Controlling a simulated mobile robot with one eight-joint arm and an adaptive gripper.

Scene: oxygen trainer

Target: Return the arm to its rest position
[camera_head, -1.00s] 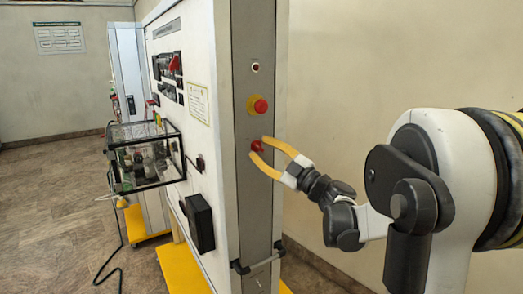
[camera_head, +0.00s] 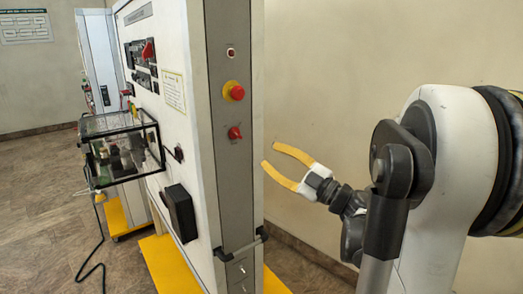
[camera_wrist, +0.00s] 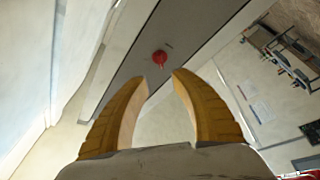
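My gripper (camera_head: 289,161), with two yellow fingers, is open and empty in the head view. It hangs in the air to the right of the trainer cabinet's grey edge panel (camera_head: 233,180). A red rotary knob (camera_head: 235,133) sits on that panel, left of and a little above the fingertips, with a clear gap. In the wrist view the same red knob (camera_wrist: 160,58) shows beyond and between the spread yellow fingers (camera_wrist: 159,84). My arm reaches in from the right of the head view.
Above the knob are a red button on a yellow base (camera_head: 234,91) and a small socket (camera_head: 231,53). A clear-walled box (camera_head: 122,148) juts from the cabinet's left face. A black box (camera_head: 180,213) is lower down. A bare wall (camera_head: 345,60) stands behind my gripper.

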